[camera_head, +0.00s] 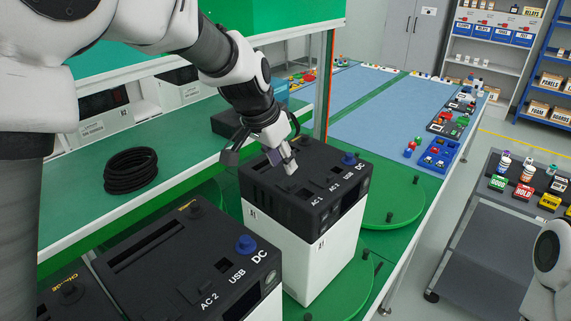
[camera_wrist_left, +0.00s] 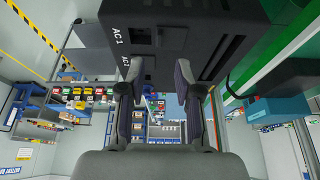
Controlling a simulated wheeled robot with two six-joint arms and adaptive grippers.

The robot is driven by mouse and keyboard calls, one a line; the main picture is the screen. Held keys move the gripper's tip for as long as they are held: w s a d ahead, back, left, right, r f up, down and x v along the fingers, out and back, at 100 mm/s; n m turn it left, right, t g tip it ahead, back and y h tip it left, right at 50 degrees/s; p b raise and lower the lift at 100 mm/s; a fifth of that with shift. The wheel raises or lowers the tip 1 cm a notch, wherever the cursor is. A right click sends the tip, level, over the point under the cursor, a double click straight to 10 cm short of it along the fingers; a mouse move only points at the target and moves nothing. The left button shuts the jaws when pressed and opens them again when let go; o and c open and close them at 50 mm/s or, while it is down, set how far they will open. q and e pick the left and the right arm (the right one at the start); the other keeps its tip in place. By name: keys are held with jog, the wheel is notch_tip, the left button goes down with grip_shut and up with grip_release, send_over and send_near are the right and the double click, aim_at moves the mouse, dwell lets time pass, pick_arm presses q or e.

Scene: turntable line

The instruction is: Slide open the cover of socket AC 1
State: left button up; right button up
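A white power unit (camera_head: 300,250) with a black top stands on a green turntable. Its top carries the labels AC 1 and AC 2 and a blue DC knob (camera_head: 349,158). The AC 1 socket (camera_head: 304,194) shows as a dark recess beside its label; it also shows in the left wrist view (camera_wrist_left: 142,37). My right gripper is out of view.
A nearer similar unit (camera_head: 180,265) stands at the front left. A black coiled cable (camera_head: 131,170) lies on the green bench to the left. A round green turntable (camera_head: 400,200) with black pegs is at the right. A grey cart (camera_head: 490,230) holds small items.

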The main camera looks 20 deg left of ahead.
aim_at(286, 188)
pick_arm(q)
jog(key=b+x, duration=0.2)
jog(key=x, duration=0.1)
jog(key=b+x, duration=0.2)
jog(key=x, duration=0.1)
jog(key=shift+f, duration=0.45)
jog(key=shift+w+d+f, duration=0.15)
jog(key=shift+w+f, duration=0.1)
jog(key=shift+s+r, duration=0.1)
jog(key=shift+s, duration=0.05)
jog(key=shift+c, duration=0.7)
grip_shut()
jog(key=shift+a+r, duration=0.15)
jog(key=shift+a, duration=0.35)
jog(key=shift+o, duration=0.7)
grip_release()
jog(key=shift+w+a, duration=0.1)
jog(key=shift+w, duration=0.25)
